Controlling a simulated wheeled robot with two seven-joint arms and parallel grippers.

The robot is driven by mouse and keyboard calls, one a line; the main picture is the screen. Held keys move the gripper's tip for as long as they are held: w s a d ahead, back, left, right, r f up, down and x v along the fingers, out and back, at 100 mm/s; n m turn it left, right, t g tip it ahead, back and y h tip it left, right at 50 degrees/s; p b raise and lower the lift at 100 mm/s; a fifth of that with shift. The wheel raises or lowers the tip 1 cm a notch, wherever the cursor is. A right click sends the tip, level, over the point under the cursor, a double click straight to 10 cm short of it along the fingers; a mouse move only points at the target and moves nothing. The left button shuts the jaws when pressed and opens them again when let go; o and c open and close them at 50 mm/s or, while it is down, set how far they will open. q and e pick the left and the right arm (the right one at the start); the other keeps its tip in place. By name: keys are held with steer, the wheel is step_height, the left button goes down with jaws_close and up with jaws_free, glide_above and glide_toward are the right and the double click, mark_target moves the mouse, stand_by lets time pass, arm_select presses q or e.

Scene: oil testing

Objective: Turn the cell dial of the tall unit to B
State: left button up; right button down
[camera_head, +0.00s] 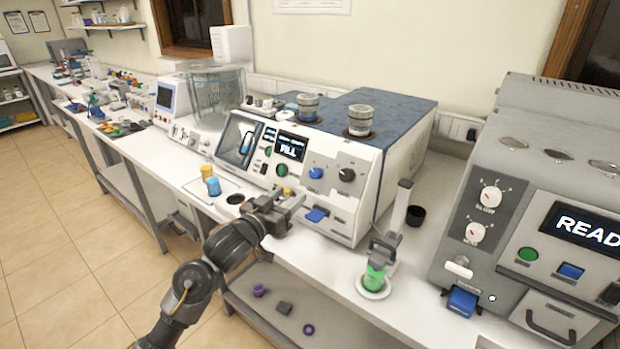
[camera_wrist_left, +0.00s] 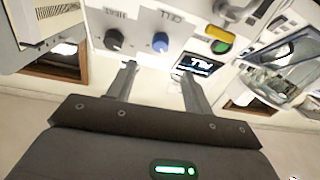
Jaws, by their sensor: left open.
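The white unit (camera_head: 365,205) with a blue top has a blue dial (camera_head: 316,173) and a black dial (camera_head: 347,174) on its front. In the left wrist view, upside down, the blue dial (camera_wrist_left: 160,42) is under a label reading CELL and the black dial (camera_wrist_left: 114,39) is by HEAT. The dial's letter marks are too small to read. My left gripper (camera_head: 287,203) is open and empty, in front of and below the dials. In the wrist view its fingertips (camera_wrist_left: 158,70) straddle the line to the blue dial, apart from it. My right gripper is not in view.
The white unit's screen (camera_head: 290,146) reads FILL; metal cups (camera_head: 308,106) stand on its top. A green vessel (camera_head: 374,279) on a white dish and a grey unit (camera_head: 490,230) with two dials stand to the right.

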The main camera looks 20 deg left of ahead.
mark_target(314, 175)
arm_select(q)
steer(key=p+x, duration=0.2)
steer(key=x, duration=0.7)
steer(key=shift+w, duration=0.25)
steer(key=shift+w+d+f, duration=0.1)
steer(key=shift+w+d, duration=0.1)
steer(key=shift+w, duration=0.4)
steer(key=c, duration=1)
steer(key=shift+o, duration=0.2)
